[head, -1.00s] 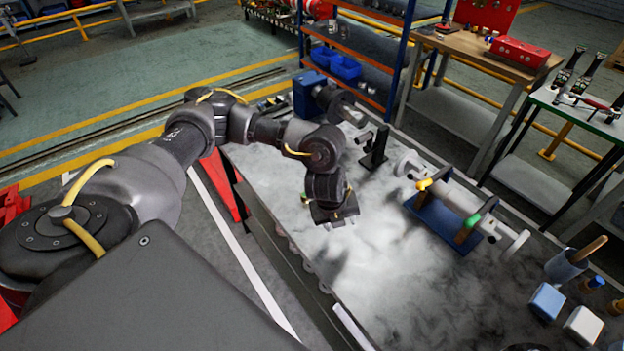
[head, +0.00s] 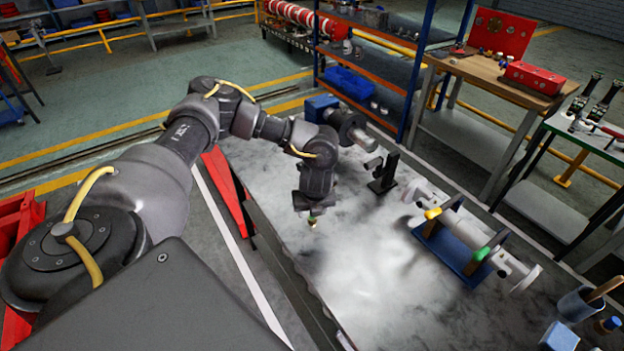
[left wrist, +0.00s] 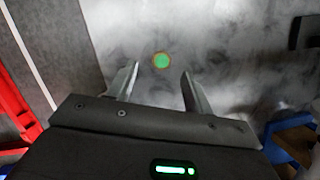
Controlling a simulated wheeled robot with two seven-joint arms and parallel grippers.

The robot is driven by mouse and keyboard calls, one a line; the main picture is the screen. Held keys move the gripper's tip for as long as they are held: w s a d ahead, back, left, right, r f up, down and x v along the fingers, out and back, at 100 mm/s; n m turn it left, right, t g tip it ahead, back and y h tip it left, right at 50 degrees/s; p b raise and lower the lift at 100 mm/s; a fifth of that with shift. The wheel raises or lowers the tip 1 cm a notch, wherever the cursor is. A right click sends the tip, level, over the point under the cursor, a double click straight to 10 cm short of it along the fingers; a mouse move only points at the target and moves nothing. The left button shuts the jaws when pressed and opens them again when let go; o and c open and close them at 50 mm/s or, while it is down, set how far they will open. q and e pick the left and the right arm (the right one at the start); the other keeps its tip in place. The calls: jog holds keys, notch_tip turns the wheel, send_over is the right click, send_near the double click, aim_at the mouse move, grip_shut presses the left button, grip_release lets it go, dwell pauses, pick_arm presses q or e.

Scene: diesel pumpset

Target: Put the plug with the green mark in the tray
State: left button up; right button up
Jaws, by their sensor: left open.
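The plug with the green mark (head: 312,220) stands on the grey bench top, small, with a brassy body. In the left wrist view its round green top (left wrist: 161,61) shows with a thin orange-brown rim, centred just ahead of the fingertips. My left gripper (left wrist: 160,71) is open, with one finger to each side of the line to the plug and nothing held. In the head view the left gripper (head: 309,208) points down right above the plug; I cannot tell the exact gap. My right gripper is not in view. I cannot make out a tray for certain.
A blue stand (head: 450,248) with a shaft, yellow and green marks, is at the right of the bench. A black bracket (head: 384,175) and a motor-like unit (head: 347,125) stand behind. A blue block (head: 558,338) is at lower right. The bench middle is clear.

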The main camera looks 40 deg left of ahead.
aim_at(312, 219)
pick_arm(q)
jog(key=shift+f, duration=0.25)
jog(key=p+x, duration=0.1)
jog(key=x, duration=0.2)
jog(key=shift+w+f+p, duration=0.1)
jog(key=shift+f+p, duration=0.2)
jog(key=shift+f, duration=0.05)
jog(key=shift+w+a+f, duration=0.1)
jog(key=shift+w+f, duration=0.05)
jog(key=shift+f, duration=0.3)
grip_shut()
jog(key=shift+r, duration=0.1)
jog(key=shift+r, duration=0.5)
jog(key=s+d+r+b, duration=0.1)
jog(key=s+d+r, duration=0.3)
jog(key=s+r, duration=0.7)
jog(key=shift+s+r, duration=0.4)
jog(key=shift+s, duration=0.85)
